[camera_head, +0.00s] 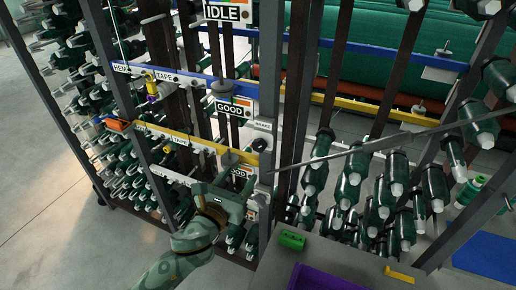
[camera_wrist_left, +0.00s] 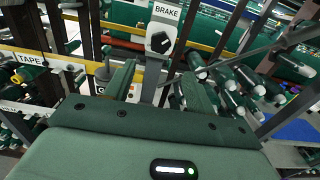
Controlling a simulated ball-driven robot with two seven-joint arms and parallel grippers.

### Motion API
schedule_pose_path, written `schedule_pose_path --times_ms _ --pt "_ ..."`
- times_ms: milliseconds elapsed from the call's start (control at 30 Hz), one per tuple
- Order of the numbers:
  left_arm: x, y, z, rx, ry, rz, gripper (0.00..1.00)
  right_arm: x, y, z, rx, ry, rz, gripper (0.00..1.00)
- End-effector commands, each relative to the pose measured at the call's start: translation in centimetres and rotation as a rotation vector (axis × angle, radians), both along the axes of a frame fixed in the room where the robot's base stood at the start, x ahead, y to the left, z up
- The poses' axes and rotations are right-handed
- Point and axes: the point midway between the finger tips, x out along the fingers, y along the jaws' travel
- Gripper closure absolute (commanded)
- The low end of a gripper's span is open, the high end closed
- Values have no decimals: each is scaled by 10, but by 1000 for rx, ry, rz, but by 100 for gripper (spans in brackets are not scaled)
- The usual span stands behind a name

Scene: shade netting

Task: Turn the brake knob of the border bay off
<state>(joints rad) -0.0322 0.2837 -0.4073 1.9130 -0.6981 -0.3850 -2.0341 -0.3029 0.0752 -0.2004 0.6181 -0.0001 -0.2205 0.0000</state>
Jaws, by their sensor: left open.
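The black brake knob (camera_wrist_left: 160,42) sits on a pale box under a white BRAKE label (camera_wrist_left: 167,13) in the left wrist view. A light mark shows on the knob, but I cannot read its setting. In the head view the knob (camera_head: 260,145) is small, on the post right of the yellow rail. My left gripper (camera_head: 228,192) is open and empty, below the knob in the head view. In the left wrist view its two fingers (camera_wrist_left: 159,88) point toward the panel, and the knob shows beyond and between them, apart from both. No border label is readable. My right gripper is not in view.
The yellow rail (camera_head: 190,141) and blue rail (camera_head: 180,75) carry labels, with HEM and TAPE readable. IDLE (camera_head: 226,12) and GOOD (camera_head: 229,108) signs hang nearby. Green spools (camera_head: 352,180) crowd the right rack. A diagonal grey bar (camera_head: 400,140) crosses there. A green block (camera_head: 292,240) lies in front.

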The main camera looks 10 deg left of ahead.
Motion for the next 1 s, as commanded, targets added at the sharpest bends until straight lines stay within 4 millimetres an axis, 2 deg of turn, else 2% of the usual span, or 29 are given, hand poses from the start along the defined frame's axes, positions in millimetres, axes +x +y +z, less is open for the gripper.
schedule_pose_path --times_ms 100,300,500,667,900,933,1000 --pt "32 -6 1 -2 -2 1 45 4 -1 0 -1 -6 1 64" --pt "80 -16 0 -3 -1 0 45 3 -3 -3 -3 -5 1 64" --pt "110 -22 -1 -3 1 -1 45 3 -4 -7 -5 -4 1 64" --pt "120 -24 -1 -3 2 -1 45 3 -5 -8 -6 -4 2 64" --pt "121 -24 0 -3 2 -1 45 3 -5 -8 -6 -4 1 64" --pt "121 -24 0 -3 2 -1 48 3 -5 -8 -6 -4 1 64" --pt "121 -24 0 -2 1 -1 67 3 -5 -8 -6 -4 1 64"
